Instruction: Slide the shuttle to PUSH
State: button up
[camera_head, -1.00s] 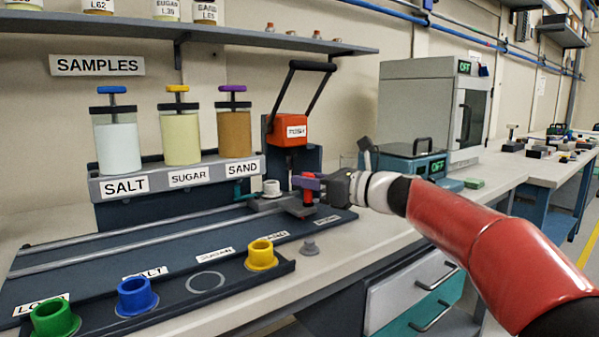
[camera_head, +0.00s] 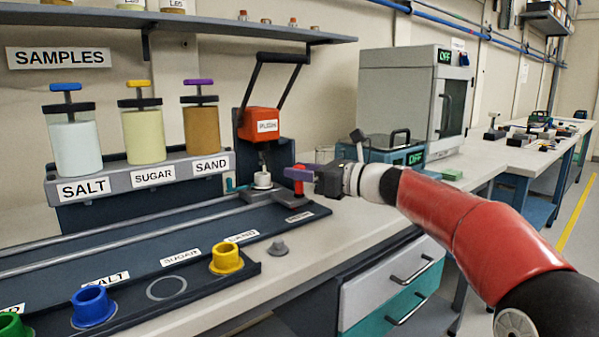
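The shuttle (camera_head: 284,199) is a small grey carriage on the dark rail bed (camera_head: 130,242). It sits near the right end of the rails and carries a white cup (camera_head: 262,180). A red upright handle (camera_head: 299,188) stands on its right side. The orange press head (camera_head: 260,123), labelled PUSH, is above the cup. A label (camera_head: 299,217) on the bed lies in front of the handle; its text is too small to read. My gripper (camera_head: 299,173), with purple fingers, is closed around the handle, though the far finger is mostly hidden.
Salt, sugar and sand dispensers (camera_head: 139,137) stand left of the press. Green, blue (camera_head: 93,306) and yellow (camera_head: 226,258) cups sit in the front tray, beside an empty ring. A grey knob-shaped piece (camera_head: 278,248) is on the bench.

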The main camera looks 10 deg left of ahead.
dwell(0.3)
jog(key=b+v, duration=0.1)
jog(key=v, duration=0.6)
jog(key=shift+s+d, duration=0.15)
jog(key=shift+d, duration=0.2)
